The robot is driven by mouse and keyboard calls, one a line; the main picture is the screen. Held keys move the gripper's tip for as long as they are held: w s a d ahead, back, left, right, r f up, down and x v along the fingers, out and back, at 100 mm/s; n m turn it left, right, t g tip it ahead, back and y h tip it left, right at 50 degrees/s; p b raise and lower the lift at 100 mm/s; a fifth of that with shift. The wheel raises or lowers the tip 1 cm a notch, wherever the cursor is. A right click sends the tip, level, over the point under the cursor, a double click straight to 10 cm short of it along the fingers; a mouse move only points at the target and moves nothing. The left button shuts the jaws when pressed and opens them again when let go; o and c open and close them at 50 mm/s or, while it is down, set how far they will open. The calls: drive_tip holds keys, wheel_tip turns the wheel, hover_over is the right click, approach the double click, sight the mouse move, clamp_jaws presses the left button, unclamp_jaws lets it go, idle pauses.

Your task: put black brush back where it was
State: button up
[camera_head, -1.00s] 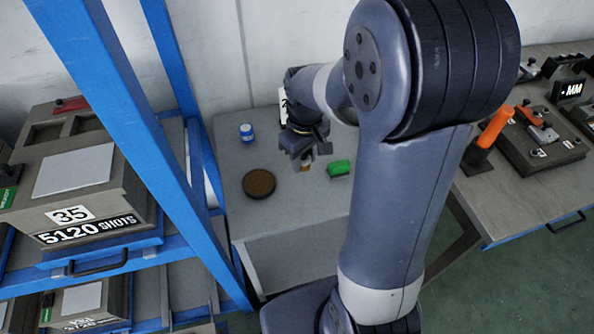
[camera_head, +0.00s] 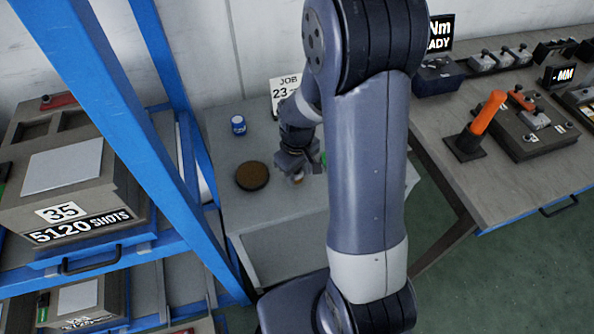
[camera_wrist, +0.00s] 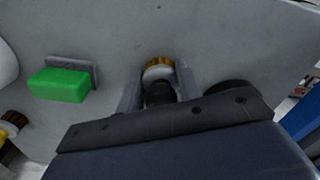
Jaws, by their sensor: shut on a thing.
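My gripper (camera_wrist: 158,85) is shut on the black brush (camera_wrist: 158,94). In the head view, my gripper (camera_head: 297,174) is low over the grey bench, just right of a round brown pad with a dark rim (camera_head: 252,176). The small tan end (camera_head: 298,177) of the brush shows under the fingers. I cannot tell whether it touches the bench.
A green block (camera_wrist: 58,85) on a grey backing lies left of my gripper in the wrist view. A blue-and-white jar (camera_head: 238,125) and a JOB 23 card (camera_head: 284,92) stand at the back. A blue rack post (camera_head: 135,150) rises at the left. The bench front is clear.

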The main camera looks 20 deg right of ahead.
drive_tip(key=shift+f, duration=0.2)
drive_tip(key=o, duration=1)
drive_tip(key=shift+r, duration=0.1)
drive_tip(key=shift+o, duration=0.2)
drive_tip(key=shift+r, duration=0.1)
wheel_tip(320, 180, up, 12)
drive_tip(key=shift+r+p, duration=0.1)
drive_tip(key=shift+p, duration=0.45)
